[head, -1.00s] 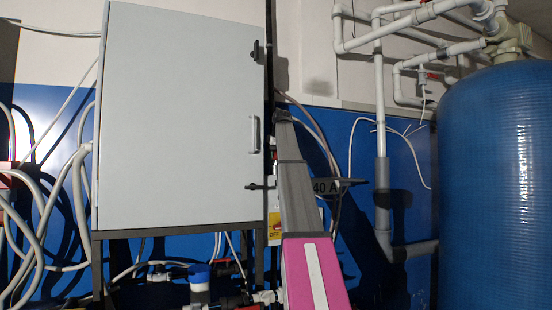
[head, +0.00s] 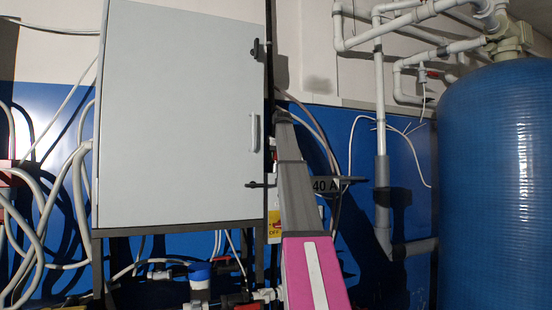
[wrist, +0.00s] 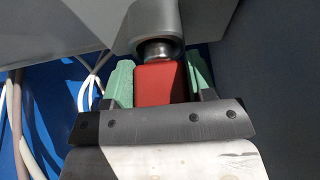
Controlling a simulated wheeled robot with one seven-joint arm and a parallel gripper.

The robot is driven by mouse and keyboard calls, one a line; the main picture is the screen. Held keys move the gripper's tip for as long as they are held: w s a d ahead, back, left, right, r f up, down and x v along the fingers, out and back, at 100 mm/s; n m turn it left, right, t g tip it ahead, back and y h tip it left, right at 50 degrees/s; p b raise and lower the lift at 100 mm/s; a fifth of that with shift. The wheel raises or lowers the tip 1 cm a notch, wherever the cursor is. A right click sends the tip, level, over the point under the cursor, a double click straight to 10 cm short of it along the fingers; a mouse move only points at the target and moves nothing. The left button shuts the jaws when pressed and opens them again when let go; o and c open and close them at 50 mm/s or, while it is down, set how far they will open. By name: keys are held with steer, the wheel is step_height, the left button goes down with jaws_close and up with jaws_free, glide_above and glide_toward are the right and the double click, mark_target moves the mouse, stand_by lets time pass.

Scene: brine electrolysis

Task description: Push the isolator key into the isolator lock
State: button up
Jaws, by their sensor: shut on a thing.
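The red isolator key (wrist: 162,86) sits between the green pads of my gripper (wrist: 160,76) in the wrist view. My gripper is shut on it, with one pad on each side. Just beyond the key's far end is a shiny round metal piece (wrist: 156,50) under a grey rounded housing (wrist: 157,25), which looks like the isolator lock. The key's end meets the metal piece in the picture; I cannot tell how deep it sits or whether the metal belongs to key or lock. In the head view my arm hides the gripper, the key and the lock.
A large grey cabinet (head: 180,120) stands left of my arm in the head view. A blue tank (head: 495,190) is at right, with white pipes and cables around.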

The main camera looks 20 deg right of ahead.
stand_by(0.4)
steer(key=o, duration=1)
steer(key=shift+o, duration=0.2)
steer(key=shift+r, duration=0.15)
